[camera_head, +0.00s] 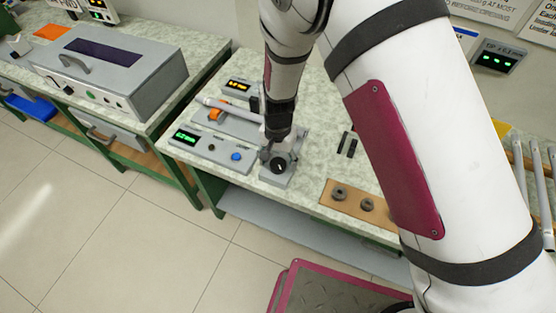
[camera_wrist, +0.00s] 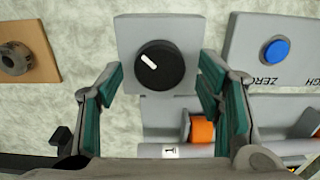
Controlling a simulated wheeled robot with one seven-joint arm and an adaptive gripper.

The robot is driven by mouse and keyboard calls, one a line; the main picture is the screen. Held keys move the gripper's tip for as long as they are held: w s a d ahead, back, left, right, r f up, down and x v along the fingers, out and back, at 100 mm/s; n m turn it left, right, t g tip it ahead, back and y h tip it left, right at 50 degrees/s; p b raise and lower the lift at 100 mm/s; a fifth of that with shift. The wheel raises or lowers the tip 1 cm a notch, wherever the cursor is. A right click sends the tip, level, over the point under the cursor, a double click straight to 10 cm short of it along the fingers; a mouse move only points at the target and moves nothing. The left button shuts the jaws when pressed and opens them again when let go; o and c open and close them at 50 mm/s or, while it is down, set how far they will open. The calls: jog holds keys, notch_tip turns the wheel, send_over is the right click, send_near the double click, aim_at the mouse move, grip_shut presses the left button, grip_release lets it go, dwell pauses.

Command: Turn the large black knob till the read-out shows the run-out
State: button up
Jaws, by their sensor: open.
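The large black knob (camera_wrist: 159,66) sits on a light grey plate (camera_wrist: 128,30), with a white mark pointing to the upper left in the wrist view. In the head view the knob (camera_head: 279,166) is at the front of the bench. My gripper (camera_wrist: 160,85) is open, with one teal-padded finger on each side of the knob and clear gaps between. It comes down over the knob in the head view (camera_head: 277,150), partly covering it. The green read-out (camera_head: 186,137) is lit on the grey box left of the knob; its digits are too small to read surely.
A blue button (camera_wrist: 276,53) marked ZERO is beside the knob. A rod (camera_head: 228,109) lies in a fixture with orange parts behind. A brown board (camera_head: 345,208) with dark rings is at the right. A large grey case (camera_head: 110,75) stands on the left bench.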

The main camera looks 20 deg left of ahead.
aim_at(278, 163)
notch_tip(278, 163, up, 11)
dwell(0.3)
dwell(0.5)
jog(key=d+r+t+y, duration=0.2)
jog(key=d+r, duration=1.5)
jog(key=r, duration=0.3)
jog(key=s+d+r+t+h, duration=0.1)
jog(key=s+d+r, duration=0.3)
jog(key=s+d, duration=0.3)
jog(key=s+d+r+n+t+h, duration=0.1)
jog(key=s+d+r, duration=0.4)
jog(key=d, duration=0.5)
jog(key=shift+s+r+t, duration=0.25)
jog(key=shift+s+t, duration=0.55)
jog(key=shift+s, duration=0.25)
jog(key=shift+d, duration=0.1)
